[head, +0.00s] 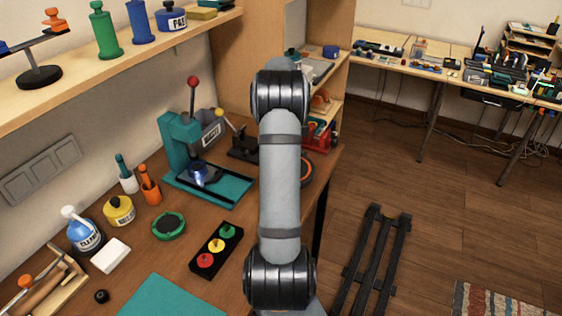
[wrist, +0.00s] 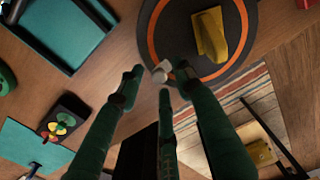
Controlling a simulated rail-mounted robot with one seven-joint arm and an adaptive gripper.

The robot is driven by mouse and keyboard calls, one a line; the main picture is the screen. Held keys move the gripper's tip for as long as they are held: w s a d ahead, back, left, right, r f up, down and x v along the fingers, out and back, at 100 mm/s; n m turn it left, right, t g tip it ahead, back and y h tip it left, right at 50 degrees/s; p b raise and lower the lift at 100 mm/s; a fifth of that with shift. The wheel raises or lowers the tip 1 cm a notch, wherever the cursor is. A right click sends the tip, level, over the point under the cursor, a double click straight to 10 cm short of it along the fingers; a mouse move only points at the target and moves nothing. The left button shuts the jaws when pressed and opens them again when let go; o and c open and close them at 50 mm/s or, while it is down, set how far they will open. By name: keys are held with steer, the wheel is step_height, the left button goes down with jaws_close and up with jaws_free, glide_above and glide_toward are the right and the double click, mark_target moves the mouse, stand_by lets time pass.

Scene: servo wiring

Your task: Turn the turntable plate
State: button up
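The turntable plate (wrist: 160,25) is a dark round disc with an orange ring, at the top of the wrist view. A yellow block-like part (wrist: 210,35) sits on it. In the head view only a sliver of its orange ring (head: 307,170) shows; my arm hides the rest. My gripper (wrist: 160,78) has dark green fingers spread apart, with their tips at the plate's near edge in the picture. A small pale piece (wrist: 162,71) shows between the tips; I cannot tell whether they touch it. My gripper is hidden in the head view.
A teal press (head: 185,145) stands on the bench behind, left of my arm. A black tray with red, yellow and green knobs (head: 216,250) lies nearer. A shelf unit (head: 322,110) stands behind my arm. The bench edge is near the plate, with floor and a striped rug (head: 500,300) beyond.

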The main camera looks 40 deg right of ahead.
step_height(320, 180, up, 12)
steer(key=shift+f, duration=0.25)
steer(key=shift+f, duration=0.1)
stand_by(0.4)
step_height(320, 180, down, 12)
steer(key=shift+r, duration=0.1)
steer(key=shift+a, duration=0.1)
steer(key=shift+s, duration=0.1)
stand_by(0.5)
